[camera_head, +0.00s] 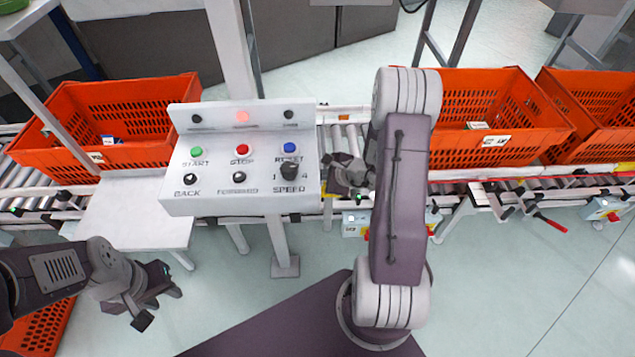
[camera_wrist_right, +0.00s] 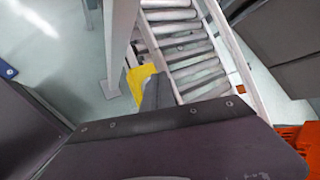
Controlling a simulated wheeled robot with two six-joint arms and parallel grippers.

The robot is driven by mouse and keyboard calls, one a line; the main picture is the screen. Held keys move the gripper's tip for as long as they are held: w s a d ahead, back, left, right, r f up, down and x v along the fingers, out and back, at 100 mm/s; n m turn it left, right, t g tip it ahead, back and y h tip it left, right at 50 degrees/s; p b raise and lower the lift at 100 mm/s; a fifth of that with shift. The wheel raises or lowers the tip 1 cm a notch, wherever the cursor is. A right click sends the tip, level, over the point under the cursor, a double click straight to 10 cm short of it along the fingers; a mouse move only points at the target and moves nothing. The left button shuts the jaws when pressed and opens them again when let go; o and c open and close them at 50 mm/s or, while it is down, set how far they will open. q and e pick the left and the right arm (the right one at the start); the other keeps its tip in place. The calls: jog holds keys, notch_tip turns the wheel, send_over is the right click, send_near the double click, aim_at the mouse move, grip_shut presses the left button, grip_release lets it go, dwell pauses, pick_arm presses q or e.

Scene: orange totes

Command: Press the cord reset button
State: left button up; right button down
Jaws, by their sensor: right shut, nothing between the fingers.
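The white control panel (camera_head: 240,185) stands in the middle of the head view. It carries a blue RESET button (camera_head: 289,148), a red STOP button (camera_head: 241,149), a green START button (camera_head: 196,150) and a black SPEED knob (camera_head: 290,169). No label reading "cord reset" is legible. My right gripper (camera_head: 338,174) is shut and empty, just right of the panel, partly hidden by my arm. I cannot tell whether it touches the panel. My left gripper (camera_head: 160,307) is open and empty, low at the left.
Orange totes (camera_head: 105,120) (camera_head: 490,105) sit on the roller conveyor behind and beside the panel. A small box with yellow and red parts (camera_head: 354,223) is under the conveyor rail. A red-handled lever (camera_head: 550,222) sticks out at right. The front floor is partly clear.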

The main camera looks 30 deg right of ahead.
jog(key=shift+f+b, duration=0.45)
jog(key=shift+b, duration=0.2)
dwell(0.8)
jog(key=shift+r, duration=0.1)
jog(key=shift+r+p, duration=0.45)
jog(key=shift+r, duration=0.35)
jog(key=shift+r+p, duration=1.7)
jog(key=shift+r, duration=0.9)
jog(key=shift+f, duration=0.1)
